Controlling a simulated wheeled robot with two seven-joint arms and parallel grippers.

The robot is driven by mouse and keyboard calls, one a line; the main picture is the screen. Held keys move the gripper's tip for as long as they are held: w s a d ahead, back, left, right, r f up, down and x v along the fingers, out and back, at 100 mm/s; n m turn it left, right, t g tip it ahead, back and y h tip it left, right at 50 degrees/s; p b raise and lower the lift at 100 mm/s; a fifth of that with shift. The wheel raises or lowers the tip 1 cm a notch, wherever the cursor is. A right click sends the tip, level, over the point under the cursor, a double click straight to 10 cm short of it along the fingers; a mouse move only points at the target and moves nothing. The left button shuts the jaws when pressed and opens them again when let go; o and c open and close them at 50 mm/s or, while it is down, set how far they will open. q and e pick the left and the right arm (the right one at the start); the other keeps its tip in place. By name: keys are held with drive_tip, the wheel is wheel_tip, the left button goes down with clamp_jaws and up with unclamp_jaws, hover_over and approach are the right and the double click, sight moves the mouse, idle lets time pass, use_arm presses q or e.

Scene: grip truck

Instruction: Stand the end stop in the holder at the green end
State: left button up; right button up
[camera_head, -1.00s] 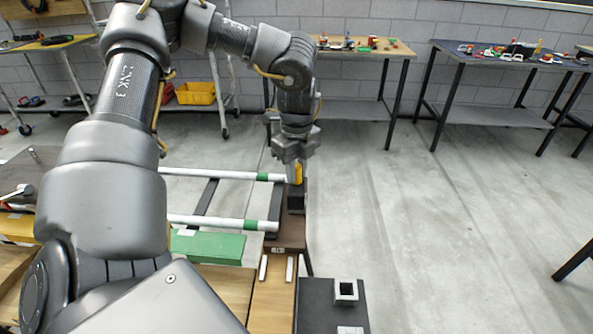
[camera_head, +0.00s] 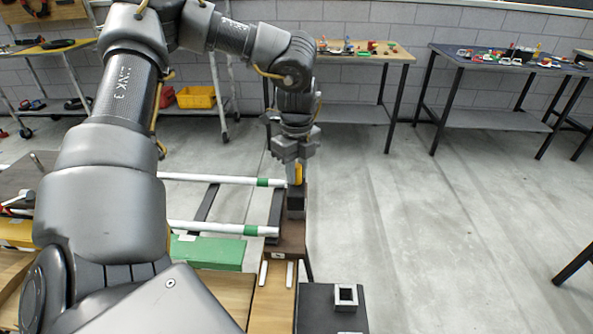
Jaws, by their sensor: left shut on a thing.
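My left gripper (camera_head: 297,163) is shut on the yellow end stop (camera_head: 298,174), which is upright and partly hidden by the fingers. The end stop is directly over a dark square holder (camera_head: 296,205), beside the green-banded ends of the two white rails. Its lower end meets the holder's top in the picture; I cannot tell whether it is inside. The upper rail has a green band (camera_head: 263,183) and the lower rail has another (camera_head: 251,228). My right gripper is not in view.
A second, square holder with a pale rim (camera_head: 345,297) stands on a dark block at the lower right. A green box (camera_head: 208,250) lies below the rails. Two white strips lie on the wooden board (camera_head: 270,300). The floor to the right is clear; tables stand behind.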

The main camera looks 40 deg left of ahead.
use_arm(q)
drive_tip(key=shift+r, duration=0.15)
drive_tip(key=shift+r+p, duration=1.4)
drive_tip(key=shift+r, duration=1.1)
wheel_tip(320, 180, up, 8)
drive_tip(key=p, duration=0.4)
drive_tip(key=shift+f, duration=0.25)
drive_tip(key=shift+r, duration=0.1)
